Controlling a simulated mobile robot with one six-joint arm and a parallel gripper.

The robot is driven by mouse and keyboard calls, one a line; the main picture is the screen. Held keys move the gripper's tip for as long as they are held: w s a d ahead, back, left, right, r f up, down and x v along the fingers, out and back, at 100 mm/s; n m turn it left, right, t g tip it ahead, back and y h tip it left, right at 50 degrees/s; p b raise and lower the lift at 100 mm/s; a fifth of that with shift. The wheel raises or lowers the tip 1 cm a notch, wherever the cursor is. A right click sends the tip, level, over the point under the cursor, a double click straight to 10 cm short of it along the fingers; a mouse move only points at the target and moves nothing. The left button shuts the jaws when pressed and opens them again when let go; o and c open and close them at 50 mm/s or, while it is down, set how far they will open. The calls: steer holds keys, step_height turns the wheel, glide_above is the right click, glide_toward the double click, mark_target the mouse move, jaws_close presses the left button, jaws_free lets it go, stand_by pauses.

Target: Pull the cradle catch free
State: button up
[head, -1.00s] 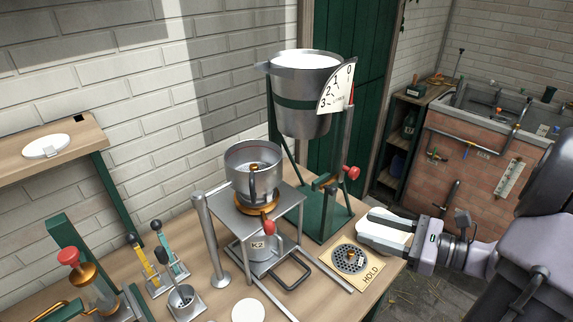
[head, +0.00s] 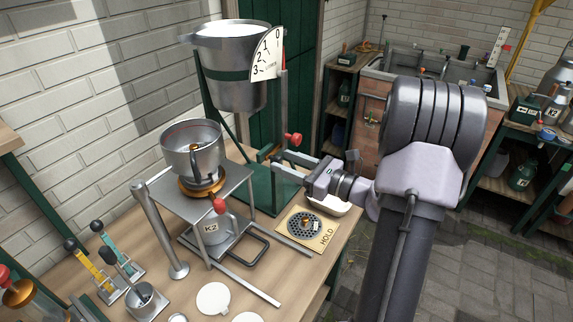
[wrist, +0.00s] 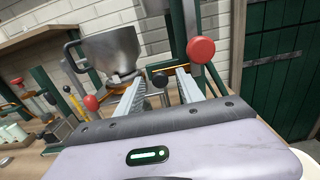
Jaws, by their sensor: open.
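The cradle is a green stand (head: 262,190) holding a large tilted metal pail (head: 228,75) with a dial (head: 266,55). A red knob (head: 293,139) on its post looks like the catch; I cannot be sure. In the wrist view the red knob (wrist: 201,50) is large, above the right finger, and a small black knob (wrist: 160,79) on a brass bar shows between the fingers. My gripper (head: 281,157) is open and empty, close to the post just below the red knob. Contact cannot be told.
A metal pot (head: 191,147) stands on a small table (head: 160,188) left of the stand, above a jug marked K2 (head: 212,226). A HOLD plate (head: 308,229) with a drain lies in front of the stand, and a white bowl (head: 332,205) is under my gripper.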

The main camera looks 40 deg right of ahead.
steer(key=shift+w+a, duration=0.1)
steer(key=shift+w, duration=0.05)
jaws_close()
stand_by(1.4)
